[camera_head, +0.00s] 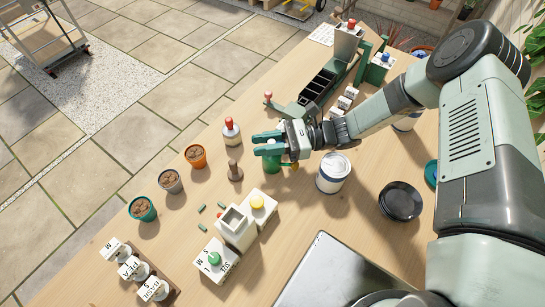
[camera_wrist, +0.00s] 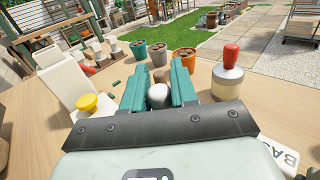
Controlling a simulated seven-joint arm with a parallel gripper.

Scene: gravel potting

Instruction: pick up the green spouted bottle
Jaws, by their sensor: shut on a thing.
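The green spouted bottle (camera_head: 271,164) is in the head view, under my gripper's fingers, which cover its upper part. A small orange-yellow bit shows at its right side. My gripper (camera_head: 267,144) has teal fingers and is shut on the bottle. In the wrist view my gripper (camera_wrist: 158,88) has a pale rounded top (camera_wrist: 158,96) between its fingers; the bottle's body is hidden there. I cannot tell whether the bottle's base touches the table.
A red-topped bottle (camera_head: 231,133) and a wooden tamper (camera_head: 235,172) stand near the gripper. Orange (camera_head: 196,157), grey (camera_head: 170,181) and teal (camera_head: 143,209) pots line the table's left edge. A white tin (camera_head: 332,178) stands to the right. White containers with a yellow knob (camera_head: 257,202) stand in front.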

